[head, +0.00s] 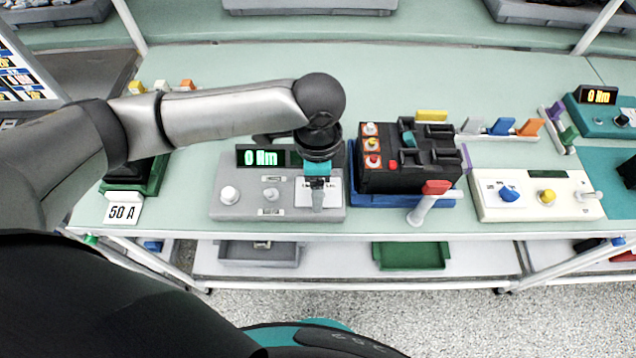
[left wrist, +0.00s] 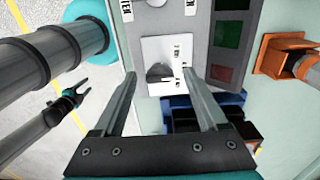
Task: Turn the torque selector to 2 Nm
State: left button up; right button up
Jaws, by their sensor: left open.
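The torque selector is a grey knob on a white plate. It shows in the left wrist view (left wrist: 160,72), and the plate is at the right end of the grey test box (head: 245,208) in the head view. The knob's pointer setting is too small to read. The green display (head: 264,158) reads 0 Nm. My left gripper (head: 318,203) points down over the plate. In the left wrist view its open fingers (left wrist: 159,76) stand on either side of the knob, apart from it. My right gripper (left wrist: 75,94) shows small in that view, empty with spread fingers, off the table's front.
A cream box (head: 540,208) with knobs is further right. A 50 A card (head: 123,211) is at the left. The table behind is mostly clear.

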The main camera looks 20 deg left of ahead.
pick_arm(q)
jog(key=shift+c, duration=0.2)
grip_shut()
dwell(0.5)
